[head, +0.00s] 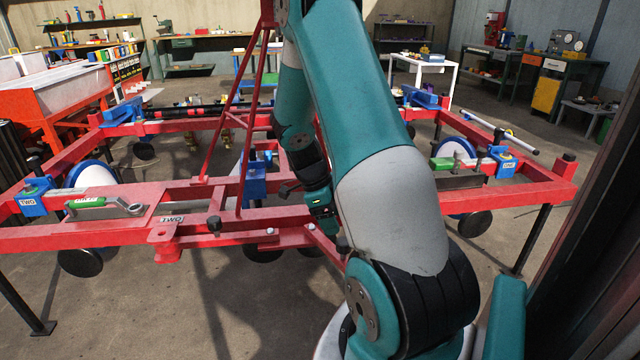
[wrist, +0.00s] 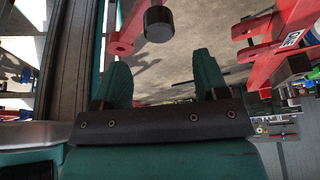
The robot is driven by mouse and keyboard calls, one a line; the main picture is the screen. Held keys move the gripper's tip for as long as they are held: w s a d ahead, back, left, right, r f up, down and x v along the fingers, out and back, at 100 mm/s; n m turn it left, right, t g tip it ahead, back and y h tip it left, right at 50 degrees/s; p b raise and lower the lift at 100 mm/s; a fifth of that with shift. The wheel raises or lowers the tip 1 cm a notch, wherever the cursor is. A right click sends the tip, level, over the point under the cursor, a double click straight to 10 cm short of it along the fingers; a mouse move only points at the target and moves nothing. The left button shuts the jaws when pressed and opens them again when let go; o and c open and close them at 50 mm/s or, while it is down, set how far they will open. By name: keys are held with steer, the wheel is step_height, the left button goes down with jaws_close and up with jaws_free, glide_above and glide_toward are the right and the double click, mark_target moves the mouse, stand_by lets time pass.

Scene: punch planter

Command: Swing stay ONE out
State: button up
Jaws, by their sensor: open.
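A blue block labelled ONE (head: 502,162) sits on the right end of the red frame (head: 400,207) in the head view. I cannot tell for sure which part is stay ONE; my arm covers the middle of the frame. In the wrist view a red bar with a black round knob (wrist: 158,24) lies beyond my fingertips, roughly between them and apart from them. My gripper (wrist: 163,72) is open and empty, with its two teal fingers spread. In the head view its fingers are hard to make out beside the frame's middle.
A blue block labelled TWO (head: 30,200) and a TWO plate (head: 172,219) are on the left of the frame. Red slanting struts (head: 233,95) rise near my arm. A labelled red part (wrist: 290,40) is at the right in the wrist view. Black discs hang below the frame.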

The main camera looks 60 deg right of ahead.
steer(key=p+v, duration=0.1)
steer(key=v, duration=0.8)
steer(key=shift+r, duration=0.2)
steer(key=shift+w, duration=0.1)
steer(key=w+a+r+n+t+y, duration=0.15)
steer(key=a+r+n, duration=0.25)
steer(key=a+n, duration=0.75)
steer(key=w+a+r+n+t+y, duration=0.1)
steer(key=a+r+n+t, duration=0.2)
steer(key=a+n, duration=0.85)
steer(key=s+a+r+n+y, duration=0.2)
steer(key=s+a+n, duration=0.5)
steer(key=a+n, duration=0.15)
steer(key=s+a+r+n+y, duration=0.1)
steer(key=s+a+r+n, duration=0.2)
steer(key=s+a+n, duration=0.45)
step_height(320, 180, up, 17)
steer(key=w+p, duration=0.1)
steer(key=p, duration=1.6)
steer(key=shift+w+a+f, duration=0.15)
steer(key=shift+w+a, duration=0.2)
